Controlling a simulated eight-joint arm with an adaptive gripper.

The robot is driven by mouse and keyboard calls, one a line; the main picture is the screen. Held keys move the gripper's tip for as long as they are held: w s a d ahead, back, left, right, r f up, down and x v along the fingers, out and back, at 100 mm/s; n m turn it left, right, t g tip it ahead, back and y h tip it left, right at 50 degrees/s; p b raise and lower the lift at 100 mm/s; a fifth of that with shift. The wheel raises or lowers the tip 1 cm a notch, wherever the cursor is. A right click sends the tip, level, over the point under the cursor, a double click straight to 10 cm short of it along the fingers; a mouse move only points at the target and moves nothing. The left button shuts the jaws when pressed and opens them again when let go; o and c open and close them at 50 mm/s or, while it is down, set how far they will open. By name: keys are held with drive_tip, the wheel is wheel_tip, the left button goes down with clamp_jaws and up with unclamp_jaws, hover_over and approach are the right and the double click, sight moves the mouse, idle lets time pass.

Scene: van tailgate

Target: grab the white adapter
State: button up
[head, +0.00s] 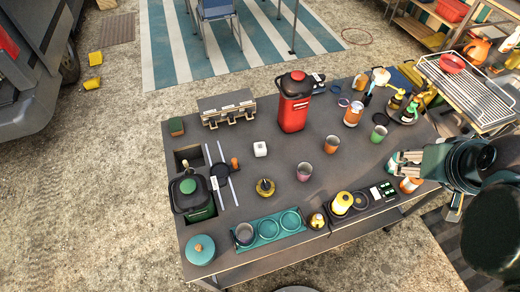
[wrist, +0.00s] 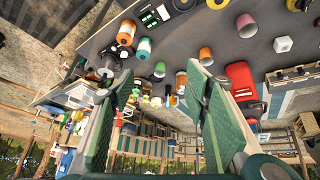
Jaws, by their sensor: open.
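The white adapter, as I take it, is a small white cube (head: 260,148) on the dark tabletop, left of the red pump flask. It also shows in the wrist view as a white cube (wrist: 283,44) at the upper right. My gripper (head: 424,184) is at the right edge of the table in the head view, far to the right of the cube. In the wrist view my gripper (wrist: 158,72) has its two green fingers spread wide with nothing held between them. The cube lies outside the fingers, to their right.
The red flask (head: 293,108) stands tall behind the cube, near a metal latch box (head: 228,107). Orange cup (head: 332,145), pink cup (head: 304,172) and green cup (head: 378,134) stand between gripper and cube. Bare tabletop surrounds the cube.

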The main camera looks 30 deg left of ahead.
drive_tip(key=w+a+f+n+g, duration=0.2)
drive_tip(key=w+a+n, duration=0.5)
drive_tip(key=a, duration=0.5)
drive_tip(key=n+g, duration=0.4)
drive_tip(key=n, duration=1.2)
hover_over(259, 147)
wheel_tip(259, 147, down, 21)
drive_tip(key=shift+w+r, duration=0.15)
drive_tip(key=shift+r, duration=0.05)
drive_tip(key=shift+s+a+f, duration=0.2)
drive_tip(key=shift+a+f, duration=0.05)
drive_tip(key=shift+f, duration=0.05)
drive_tip(key=shift+f, duration=1.3)
drive_tip(key=shift+w+d+f+b, duration=0.1)
drive_tip(key=shift+f+b, duration=0.1)
drive_tip(key=shift+f, duration=1.1)
drive_tip(key=shift+d+f+b, duration=0.1)
drive_tip(key=shift+f+b, duration=0.1)
drive_tip(key=shift+f, duration=1.1)
